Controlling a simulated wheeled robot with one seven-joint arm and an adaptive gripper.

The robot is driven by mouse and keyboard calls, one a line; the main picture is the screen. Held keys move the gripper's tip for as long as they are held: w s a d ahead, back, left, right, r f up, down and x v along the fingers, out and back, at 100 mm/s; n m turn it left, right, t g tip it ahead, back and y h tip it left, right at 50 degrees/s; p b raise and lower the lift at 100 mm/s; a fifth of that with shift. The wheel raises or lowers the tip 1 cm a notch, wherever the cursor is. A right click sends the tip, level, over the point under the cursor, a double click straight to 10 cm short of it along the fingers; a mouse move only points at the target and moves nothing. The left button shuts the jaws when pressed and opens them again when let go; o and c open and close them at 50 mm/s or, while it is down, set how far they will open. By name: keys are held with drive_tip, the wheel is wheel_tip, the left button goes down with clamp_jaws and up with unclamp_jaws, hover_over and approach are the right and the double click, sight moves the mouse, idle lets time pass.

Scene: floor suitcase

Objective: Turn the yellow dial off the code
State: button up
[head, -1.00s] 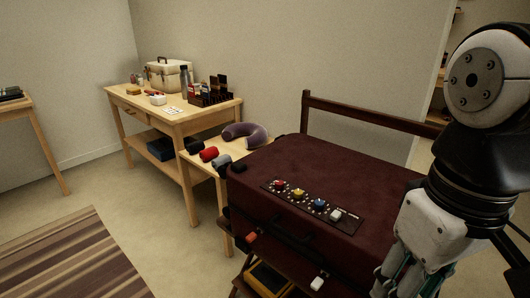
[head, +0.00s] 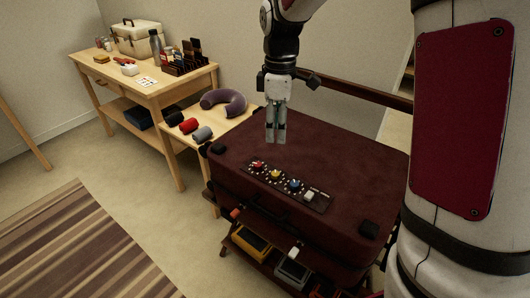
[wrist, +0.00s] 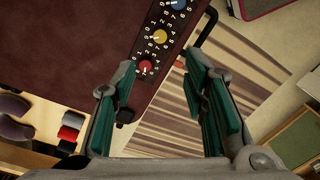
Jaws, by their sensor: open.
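A dark red suitcase (head: 330,150) lies flat on a low stand. A black dial strip (head: 285,182) runs along its top near the front edge. The yellow dial (head: 275,174) sits between the red dial (head: 257,166) and the blue dial (head: 295,185), with a white button-like piece (head: 310,196) at the right end. My gripper (head: 276,139) points down above the suitcase, behind the strip, apart from the dials. In the wrist view the yellow dial (wrist: 160,37) and red dial (wrist: 145,68) show beyond the open, empty fingers (wrist: 160,72). Their settings are too small to read surely.
A side table left of the suitcase holds a neck pillow (head: 224,101) and rolled items (head: 189,126). A wooden workbench (head: 150,85) with boxes and a bottle stands behind. A wooden rail (head: 360,92) runs behind the suitcase. A striped rug (head: 80,240) covers the floor at left.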

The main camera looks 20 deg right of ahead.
sight(275, 173)
drive_tip(key=f+b, duration=0.1)
drive_tip(key=f, duration=0.6)
drive_tip(key=f+b, duration=0.1)
drive_tip(key=f, duration=0.5)
drive_tip(key=shift+s+a+f+b, duration=0.1)
drive_tip(key=shift+s+f+b, duration=0.1)
drive_tip(key=shift+f+b, duration=0.2)
clamp_jaws()
